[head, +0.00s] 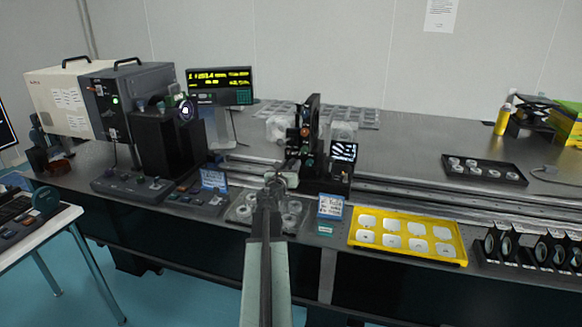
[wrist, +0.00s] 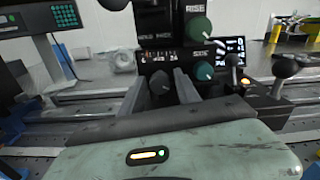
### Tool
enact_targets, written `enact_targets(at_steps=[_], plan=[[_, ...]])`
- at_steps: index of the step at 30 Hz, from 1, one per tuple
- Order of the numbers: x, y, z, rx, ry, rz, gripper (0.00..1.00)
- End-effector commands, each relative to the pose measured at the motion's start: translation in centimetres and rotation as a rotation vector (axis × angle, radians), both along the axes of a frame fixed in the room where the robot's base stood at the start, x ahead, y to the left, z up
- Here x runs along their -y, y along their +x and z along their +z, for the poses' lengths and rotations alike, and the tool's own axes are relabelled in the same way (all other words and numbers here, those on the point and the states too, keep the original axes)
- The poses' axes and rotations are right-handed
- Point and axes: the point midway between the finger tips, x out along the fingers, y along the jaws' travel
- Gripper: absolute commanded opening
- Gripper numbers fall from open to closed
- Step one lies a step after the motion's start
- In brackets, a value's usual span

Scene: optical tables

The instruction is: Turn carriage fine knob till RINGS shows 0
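The dark carriage unit (head: 311,135) stands on the rail near the middle of the bench. In the wrist view its panel (wrist: 160,22) has two green knobs, an upper one (wrist: 199,28) and a lower one (wrist: 203,70). A dark knob (wrist: 160,83) shows lower down, between the fingers of my gripper (wrist: 162,88). The fingers stand apart, with slim gaps beside this knob; contact is not clear. In the head view my gripper (head: 276,184) is just left of the carriage's base. A small lit readout (wrist: 158,57) is on the panel; I cannot read a RINGS value.
A black display with yellow text (head: 220,78) stands behind left, its text too small to read. A fringe screen (head: 343,151) is on the carriage's right. Ball-ended levers (wrist: 286,68) rise right of my fingers. A yellow tray (head: 408,255) lies front right.

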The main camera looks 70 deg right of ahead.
Motion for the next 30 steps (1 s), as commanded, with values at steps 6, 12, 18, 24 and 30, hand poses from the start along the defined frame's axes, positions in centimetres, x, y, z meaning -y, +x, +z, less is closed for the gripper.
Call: enact_targets(at_steps=[6,12,18,24,30], plan=[[-0.01,-0.04,0.00,0.001,0.000,-0.001,0.00],[0.00,-0.11,0.00,0.159,0.010,-0.001,0.00],[0.01,-0.17,-0.01,0.329,0.020,-0.001,0.00],[0.01,-0.19,-0.01,0.343,0.021,-0.002,0.00],[0.02,-0.21,-0.01,0.341,0.021,-0.002,0.49]])
